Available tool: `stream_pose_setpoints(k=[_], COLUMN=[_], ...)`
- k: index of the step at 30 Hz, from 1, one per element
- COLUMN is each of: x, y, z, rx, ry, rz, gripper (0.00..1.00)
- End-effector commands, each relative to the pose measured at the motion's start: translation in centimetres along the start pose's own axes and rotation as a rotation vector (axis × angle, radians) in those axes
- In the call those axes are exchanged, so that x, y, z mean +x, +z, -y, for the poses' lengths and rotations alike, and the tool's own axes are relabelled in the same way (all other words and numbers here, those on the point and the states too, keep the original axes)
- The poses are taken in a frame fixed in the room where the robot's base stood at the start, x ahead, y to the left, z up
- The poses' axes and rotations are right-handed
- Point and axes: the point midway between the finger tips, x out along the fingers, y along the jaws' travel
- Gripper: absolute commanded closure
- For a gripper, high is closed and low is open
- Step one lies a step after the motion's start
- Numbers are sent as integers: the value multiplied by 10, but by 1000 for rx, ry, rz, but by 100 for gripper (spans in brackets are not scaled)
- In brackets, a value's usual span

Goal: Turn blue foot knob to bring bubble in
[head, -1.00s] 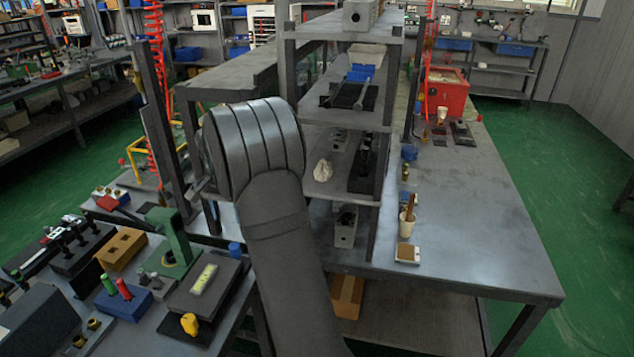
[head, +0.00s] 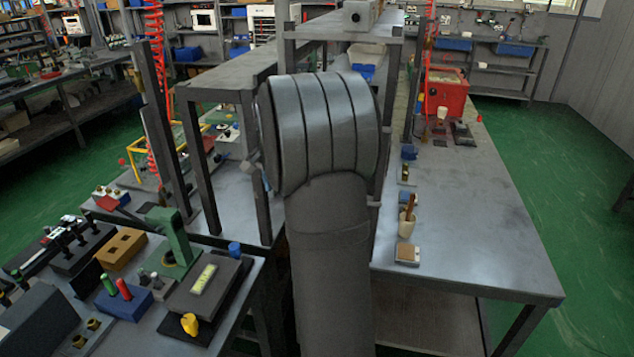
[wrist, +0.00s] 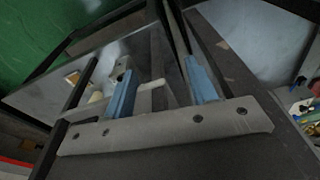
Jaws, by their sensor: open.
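A yellow knob (head: 190,324) is at the plate's near edge. A yellow-green level vial (head: 203,279) lies on the plate; its bubble is too small to make out. My gripper (wrist: 160,68) shows in the wrist view with its two blue-padded fingers spread apart and nothing held between them. In the head view my own arm hides the gripper. The blue knob is not recognisable in the wrist view.
A green press-like stand (head: 172,243), a blue block with green and red handles (head: 124,299) and a tan two-hole block (head: 121,249) crowd the bench left of the plate. Dark shelf posts (head: 258,170) rise behind. The right bench (head: 465,235) is mostly clear.

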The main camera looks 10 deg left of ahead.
Motion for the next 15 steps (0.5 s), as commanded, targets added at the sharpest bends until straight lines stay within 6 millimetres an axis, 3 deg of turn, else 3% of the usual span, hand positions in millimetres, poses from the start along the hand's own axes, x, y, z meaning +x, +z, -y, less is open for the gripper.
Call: stream_pose_setpoints(k=[9,15], x=[-11,-15], y=[-17,-22], z=[-60,-83], rx=[54,73], ry=[3,6], rz=[-52,-72], gripper=[48,48])
